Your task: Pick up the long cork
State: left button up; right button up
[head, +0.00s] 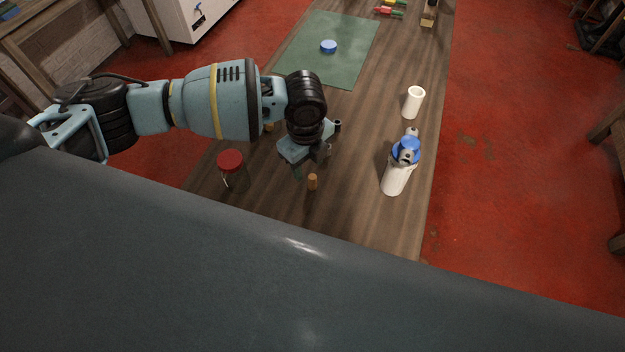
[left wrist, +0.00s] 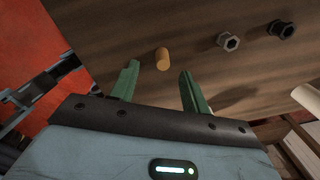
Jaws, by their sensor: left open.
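My left gripper (head: 297,172) is open and empty, pointing down at the table. In the left wrist view the cork (left wrist: 162,59) appears beyond the two green fingertips (left wrist: 159,72), in line with the gap between them and apart from both. A second small brownish piece (head: 269,127) shows under my left arm, partly hidden; I cannot tell whether it is a cork. My right gripper is not in view.
A grey nut (left wrist: 228,41) and a black nut (left wrist: 281,29) lie near the cork. A red-lidded jar (head: 231,170) stands left of the gripper.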

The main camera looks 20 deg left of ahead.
aim_at(312, 177)
pick_arm(q)
jog(key=shift+w+d+f, duration=0.1)
jog(key=shift+d+f, duration=0.05)
jog(key=shift+f, duration=1)
jog(key=shift+d+f, duration=0.15)
jog(key=shift+f, duration=1.05)
jog(key=shift+w+d+f, duration=0.1)
jog(key=shift+d+f, duration=0.05)
jog(key=shift+f, duration=1)
grip_shut()
